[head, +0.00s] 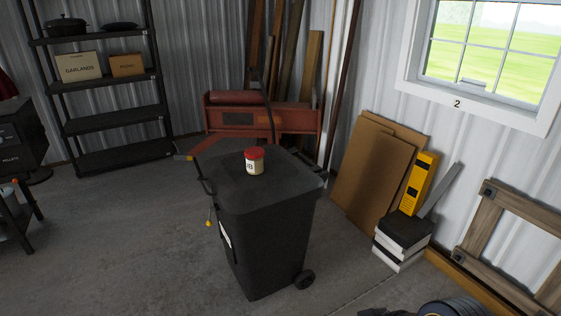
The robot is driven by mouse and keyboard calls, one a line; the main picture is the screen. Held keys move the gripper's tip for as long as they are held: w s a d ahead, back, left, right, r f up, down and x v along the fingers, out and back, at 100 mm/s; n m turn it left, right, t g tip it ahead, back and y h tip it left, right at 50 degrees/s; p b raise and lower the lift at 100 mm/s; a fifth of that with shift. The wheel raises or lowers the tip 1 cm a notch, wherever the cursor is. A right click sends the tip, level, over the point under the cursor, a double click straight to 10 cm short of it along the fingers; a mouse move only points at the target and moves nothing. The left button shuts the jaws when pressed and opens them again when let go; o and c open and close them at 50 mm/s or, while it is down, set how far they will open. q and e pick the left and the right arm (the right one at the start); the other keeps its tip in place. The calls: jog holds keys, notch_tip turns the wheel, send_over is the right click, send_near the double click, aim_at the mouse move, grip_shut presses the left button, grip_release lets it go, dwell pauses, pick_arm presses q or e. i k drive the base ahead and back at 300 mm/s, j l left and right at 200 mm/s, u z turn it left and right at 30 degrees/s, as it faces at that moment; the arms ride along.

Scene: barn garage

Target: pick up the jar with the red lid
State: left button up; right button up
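A small pale jar with a red lid (254,160) stands upright on the flat lid of a black wheeled bin (270,240) in the middle of the head view. Dark writing shows on the jar's side. Nothing touches the jar, and the bin lid around it is bare. Neither of my grippers shows in the head view.
Dark shelving (110,119) stands at the back left. A red bench-like chest (262,122) and leaning planks are behind the bin. Cardboard sheets (372,170), a yellow box (419,184) and stacked boxes (400,243) stand right.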

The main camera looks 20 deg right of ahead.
aim_at(255, 155)
jog(key=i+j+z, duration=0.6)
jog(key=i+z, duration=0.15)
jog(key=i+j+z, duration=0.1)
jog(key=i+j, duration=0.95)
jog(key=i+j+z, duration=0.1)
jog(key=i+j, duration=0.95)
